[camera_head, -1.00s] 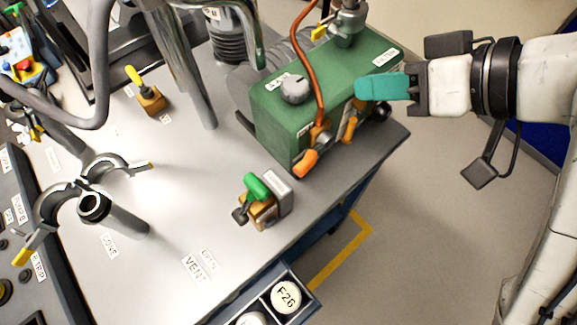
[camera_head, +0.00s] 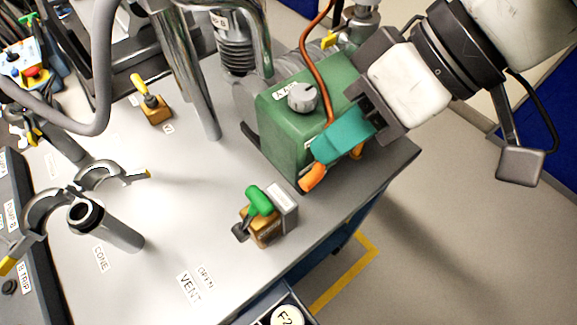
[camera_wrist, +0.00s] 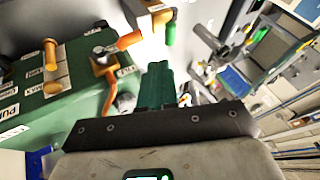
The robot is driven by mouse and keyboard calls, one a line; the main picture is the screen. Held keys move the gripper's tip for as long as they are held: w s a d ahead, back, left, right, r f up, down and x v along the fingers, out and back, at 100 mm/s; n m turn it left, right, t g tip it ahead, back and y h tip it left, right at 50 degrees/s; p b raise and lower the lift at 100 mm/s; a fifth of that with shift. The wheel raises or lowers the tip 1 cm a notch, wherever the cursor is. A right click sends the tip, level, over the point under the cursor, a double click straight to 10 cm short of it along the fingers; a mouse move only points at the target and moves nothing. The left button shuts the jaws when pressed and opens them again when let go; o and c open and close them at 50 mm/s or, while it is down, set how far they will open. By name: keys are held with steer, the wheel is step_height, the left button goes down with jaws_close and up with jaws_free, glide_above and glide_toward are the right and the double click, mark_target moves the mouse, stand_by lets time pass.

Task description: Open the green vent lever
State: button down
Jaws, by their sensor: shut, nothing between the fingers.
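The green vent lever (camera_head: 258,200) sits on a small brass valve block (camera_head: 264,234) with a grey plate, near the table's front right edge. In the wrist view the lever (camera_wrist: 170,33) hangs from its block near the top, beyond my fingertips. My gripper (camera_head: 322,150) has teal fingers, shut with nothing between them. It is above and to the right of the lever, apart from it, in front of the green pump box. In the wrist view my gripper (camera_wrist: 158,70) points toward the lever. The "VENT" and "OPEN" labels (camera_head: 190,287) lie on the table below the valve.
The green pump box (camera_head: 285,135) with an orange handle (camera_head: 313,178) and orange hose (camera_head: 308,45) stands close behind my gripper. A yellow-levered valve (camera_head: 154,108), a metal post (camera_head: 195,90) and a clamp ring (camera_head: 90,215) stand to the left. The table around the labels is clear.

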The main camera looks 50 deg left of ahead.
steer(key=b+x, duration=0.1)
steer(key=x, duration=0.9)
steer(key=shift+s, duration=0.1)
